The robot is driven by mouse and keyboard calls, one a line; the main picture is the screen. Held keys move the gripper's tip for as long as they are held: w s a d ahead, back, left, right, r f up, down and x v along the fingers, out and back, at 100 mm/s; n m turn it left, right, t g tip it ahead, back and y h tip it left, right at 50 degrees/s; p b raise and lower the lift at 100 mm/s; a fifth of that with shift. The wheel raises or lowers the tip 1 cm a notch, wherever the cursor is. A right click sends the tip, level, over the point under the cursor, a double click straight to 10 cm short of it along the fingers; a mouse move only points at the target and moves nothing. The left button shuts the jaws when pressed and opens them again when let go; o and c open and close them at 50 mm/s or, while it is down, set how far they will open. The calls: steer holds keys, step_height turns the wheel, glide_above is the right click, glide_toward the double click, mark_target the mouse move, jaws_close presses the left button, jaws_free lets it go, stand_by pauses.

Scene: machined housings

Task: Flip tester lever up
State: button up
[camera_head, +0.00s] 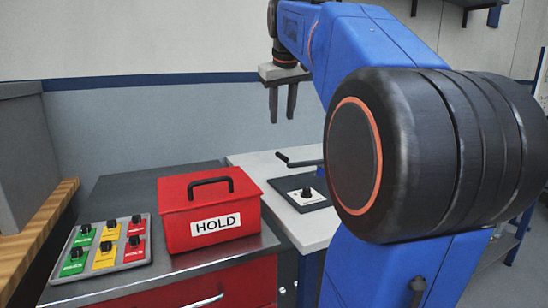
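A black lever or crank (300,162) with a thick grip at its left end lies roughly level above the light grey bench top. I cannot tell for sure which of these is the tester's lever. My gripper (282,118) hangs above and behind the bench in the picture, fingers pointing down, apart, with nothing between them. It is clear of the lever.
A red HOLD box (209,217) with a black handle stands on the dark bench at left. A grey tray (143,258) of colored tags with black knobs lies beside it. A wooden-topped surface (40,222) is at far left. My arm hides the right side.

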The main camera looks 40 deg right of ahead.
mark_target(279, 155)
steer(key=x, duration=1.7)
steer(key=shift+w+d+f, duration=0.1)
jaws_close()
